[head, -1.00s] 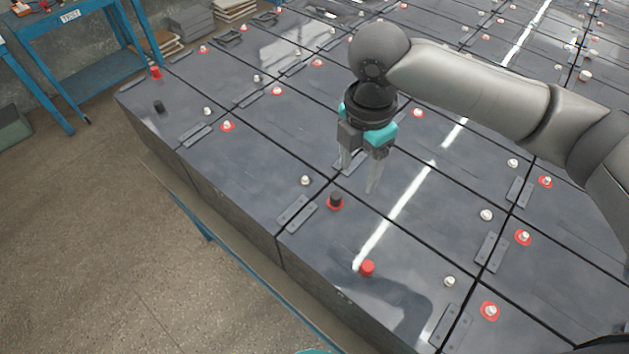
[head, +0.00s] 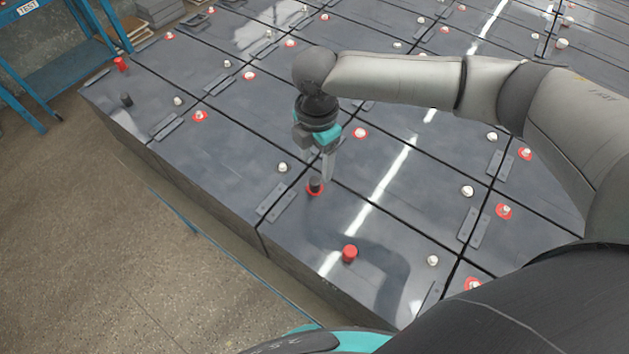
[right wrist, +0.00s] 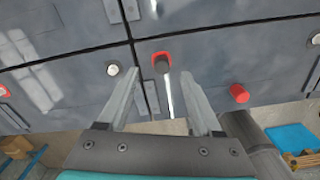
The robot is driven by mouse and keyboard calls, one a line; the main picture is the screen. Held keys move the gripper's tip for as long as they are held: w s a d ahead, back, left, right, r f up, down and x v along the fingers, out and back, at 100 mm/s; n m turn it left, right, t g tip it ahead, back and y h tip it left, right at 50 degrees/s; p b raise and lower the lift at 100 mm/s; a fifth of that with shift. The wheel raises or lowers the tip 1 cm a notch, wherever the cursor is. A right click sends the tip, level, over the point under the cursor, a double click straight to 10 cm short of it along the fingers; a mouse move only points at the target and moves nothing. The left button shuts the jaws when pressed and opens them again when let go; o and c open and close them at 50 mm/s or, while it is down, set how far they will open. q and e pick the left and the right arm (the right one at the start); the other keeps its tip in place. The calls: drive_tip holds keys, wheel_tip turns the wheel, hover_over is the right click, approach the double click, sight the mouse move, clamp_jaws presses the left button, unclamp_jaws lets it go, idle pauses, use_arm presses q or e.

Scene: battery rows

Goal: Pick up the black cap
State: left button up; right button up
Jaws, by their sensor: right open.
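A black cap (head: 315,184) stands on a red ring on the dark battery top, near the front edge. It also shows in the right wrist view (right wrist: 162,66), a little beyond the fingertips and between their lines. A second black cap (head: 126,99) stands near the far left corner. My right gripper (head: 317,166) is open and empty, pointing down just above and behind the nearer black cap. Its two fingers (right wrist: 158,75) are spread wide in the wrist view. My left gripper is not in view.
A red cap (head: 349,253) stands to the right of the nearer black cap, with a white terminal (head: 282,167) to its left. Another red cap (head: 121,64) is at the far left. Flat grey connector plates (head: 275,199) bridge the batteries. A blue bench (head: 60,60) stands at upper left.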

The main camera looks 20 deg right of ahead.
sight(315, 181)
drive_tip(key=f, duration=0.5)
drive_tip(key=shift+s+a, duration=0.2)
drive_tip(key=shift+s, duration=0.1)
drive_tip(key=shift+c, duration=0.3)
clamp_jaws()
